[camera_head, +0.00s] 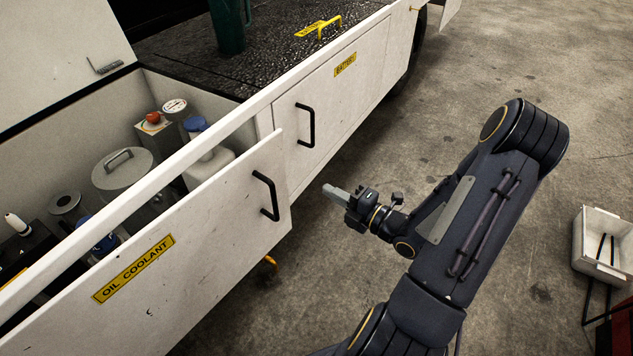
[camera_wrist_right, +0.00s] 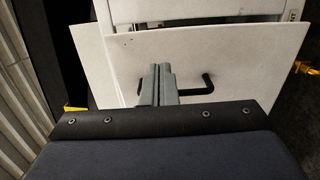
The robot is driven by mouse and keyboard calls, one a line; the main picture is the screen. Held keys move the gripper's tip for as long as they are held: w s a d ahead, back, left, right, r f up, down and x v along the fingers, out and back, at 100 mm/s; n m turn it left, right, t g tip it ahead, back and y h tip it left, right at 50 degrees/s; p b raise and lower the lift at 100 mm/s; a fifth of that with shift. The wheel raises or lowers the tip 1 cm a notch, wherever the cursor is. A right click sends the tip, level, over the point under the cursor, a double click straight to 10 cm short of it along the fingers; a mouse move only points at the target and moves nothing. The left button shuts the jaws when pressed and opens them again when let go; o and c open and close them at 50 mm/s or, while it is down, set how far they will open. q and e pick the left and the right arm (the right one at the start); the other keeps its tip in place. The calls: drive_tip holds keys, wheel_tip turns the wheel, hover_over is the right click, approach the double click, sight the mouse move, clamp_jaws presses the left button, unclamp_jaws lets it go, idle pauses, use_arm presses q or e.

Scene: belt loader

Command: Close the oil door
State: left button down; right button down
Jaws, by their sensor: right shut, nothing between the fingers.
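The oil door (camera_head: 190,250) is a white panel with a yellow "OIL COOLANT" label (camera_head: 133,269) and a black bar handle (camera_head: 266,195). It stands ajar, its right edge out from the vehicle's side. My right gripper (camera_head: 335,194) is shut and empty, to the right of the handle and apart from it in the head view. In the right wrist view the gripper fingers (camera_wrist_right: 158,85) point towards a white panel (camera_wrist_right: 125,65) with a black handle (camera_wrist_right: 195,88), which they partly cover. My left gripper is not in view.
The compartment behind the door holds a grey lidded pot (camera_head: 122,172), a red-capped container (camera_head: 153,128) and bottles. The closed battery door (camera_head: 335,100) adjoins on the right. A white bin (camera_head: 602,243) stands at the far right. Open concrete floor lies between.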

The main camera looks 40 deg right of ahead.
sight(283, 165)
drive_tip(key=b+x, duration=0.1)
drive_tip(key=x, duration=1.1)
drive_tip(key=shift+w, duration=0.4)
